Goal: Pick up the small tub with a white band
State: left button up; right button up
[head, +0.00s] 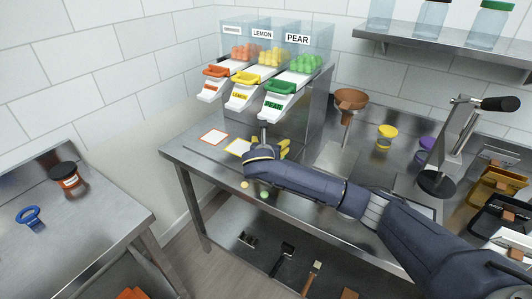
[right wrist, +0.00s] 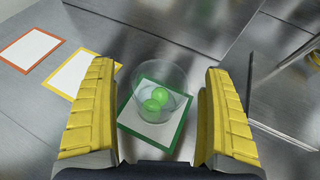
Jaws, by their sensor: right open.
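A small clear tub (right wrist: 160,78) with green gummies (right wrist: 154,101) in it stands on a white mat with a green border (right wrist: 178,138). I cannot make out a white band on it. My right gripper (right wrist: 160,112) is open, with one yellow finger on each side of the tub and gaps between. In the head view my right gripper (head: 270,146) is below the dispensers, and its wrist and arm hide the tub. My left gripper is not in view.
Orange-bordered (head: 213,138) and yellow-bordered (head: 238,147) mats lie left of my gripper. The PEAR chute (head: 282,100) hangs above. A brown funnel (head: 350,98), a yellow-lidded tub (head: 387,137) and a lever press (head: 450,150) stand to the right. A dark jar (head: 68,178) stands on the left table.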

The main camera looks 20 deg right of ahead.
jog(key=c, duration=1.4)
